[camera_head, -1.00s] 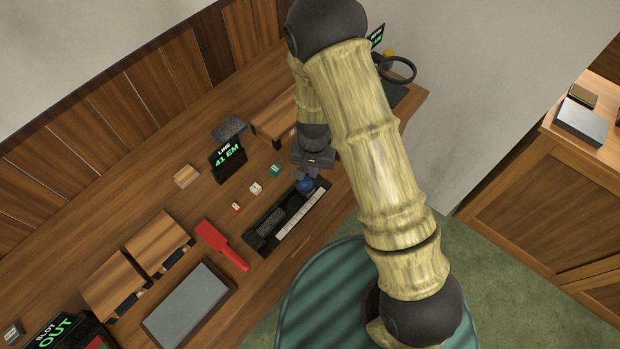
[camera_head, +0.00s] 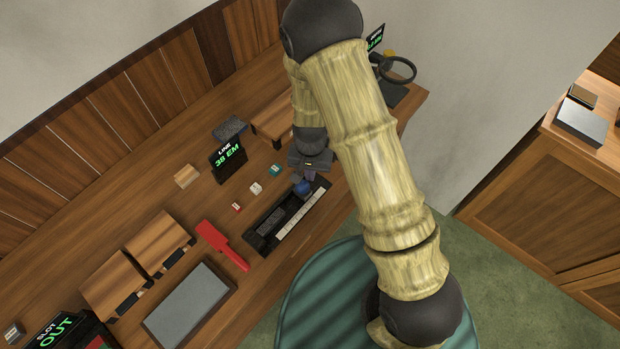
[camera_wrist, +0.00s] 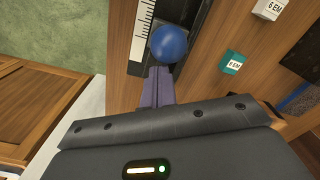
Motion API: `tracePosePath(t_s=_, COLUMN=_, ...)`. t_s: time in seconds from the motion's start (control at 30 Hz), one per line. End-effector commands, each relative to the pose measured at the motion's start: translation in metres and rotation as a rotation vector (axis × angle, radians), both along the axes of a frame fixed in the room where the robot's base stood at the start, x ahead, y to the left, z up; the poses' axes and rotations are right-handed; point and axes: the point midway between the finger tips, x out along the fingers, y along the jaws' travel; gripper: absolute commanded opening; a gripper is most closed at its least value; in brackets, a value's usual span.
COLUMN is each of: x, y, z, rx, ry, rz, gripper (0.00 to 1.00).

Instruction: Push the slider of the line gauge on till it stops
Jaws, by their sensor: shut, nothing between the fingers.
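The line gauge (camera_head: 264,238) is a long black trough with a white ruled scale (camera_head: 300,216) along its near side. Its slider carries a blue ball knob (camera_head: 303,188), toward the gauge's right end. The knob also shows large in the wrist view (camera_wrist: 169,43), beside the scale (camera_wrist: 140,38). My gripper (camera_head: 311,176) is shut and empty, its fingertips right at the knob. In the wrist view the shut fingers (camera_wrist: 159,75) reach the knob's near side and seem to touch it. The line display (camera_head: 227,158) reads 38 EM.
Small labelled blocks, one white (camera_head: 256,188) and one teal (camera_head: 275,170), stand behind the gauge. A red paddle-like tool (camera_head: 221,245) and a grey slab (camera_head: 189,306) lie to its left. A magnifier ring (camera_head: 398,70) is at the far right.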

Motion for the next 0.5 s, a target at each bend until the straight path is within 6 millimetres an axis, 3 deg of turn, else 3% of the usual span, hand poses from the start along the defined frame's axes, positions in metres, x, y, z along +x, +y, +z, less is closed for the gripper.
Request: tracePosePath(t_s=0.5, x=-0.0052, y=0.0039, z=0.0001, rx=0.0, ry=0.001, rz=0.0, gripper=0.0)
